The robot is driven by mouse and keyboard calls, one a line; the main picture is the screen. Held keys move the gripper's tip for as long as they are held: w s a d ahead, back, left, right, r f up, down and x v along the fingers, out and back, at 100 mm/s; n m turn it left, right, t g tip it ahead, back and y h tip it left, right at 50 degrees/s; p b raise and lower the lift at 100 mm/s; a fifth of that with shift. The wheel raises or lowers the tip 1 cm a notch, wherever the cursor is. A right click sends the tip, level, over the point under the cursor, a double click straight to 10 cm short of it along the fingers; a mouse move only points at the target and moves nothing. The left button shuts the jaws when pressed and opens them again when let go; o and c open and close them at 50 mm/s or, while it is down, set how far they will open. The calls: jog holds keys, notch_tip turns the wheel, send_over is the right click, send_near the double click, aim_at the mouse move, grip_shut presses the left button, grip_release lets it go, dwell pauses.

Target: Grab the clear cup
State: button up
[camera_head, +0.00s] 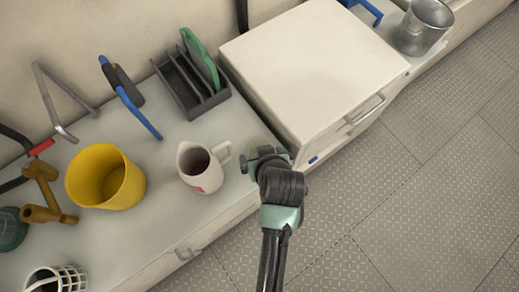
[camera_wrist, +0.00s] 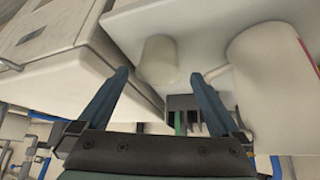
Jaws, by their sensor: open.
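The clear cup (camera_wrist: 158,62) shows in the wrist view as a pale, see-through, rounded cup on the light counter. It lies ahead of my gripper (camera_wrist: 160,88), in the gap between the two spread fingers, with no finger visibly touching it. My gripper is open and empty. In the head view my gripper (camera_head: 260,160) is over the counter's front edge, between the white pitcher and the white cabinet. There the cup is mostly hidden by the gripper and hard to make out.
The white pitcher (camera_head: 196,168) stands close left of my gripper; it also shows in the wrist view (camera_wrist: 265,85). The white cabinet (camera_head: 310,65) is close on the right. A dark rack (camera_head: 182,88) stands behind. A yellow bucket (camera_head: 105,178) is farther left. The floor at right is clear.

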jog(key=x, duration=0.5)
jog(key=shift+w+f+b, duration=0.2)
jog(key=shift+w+b, duration=0.1)
jog(key=shift+b, duration=0.05)
jog(key=c, duration=1.2)
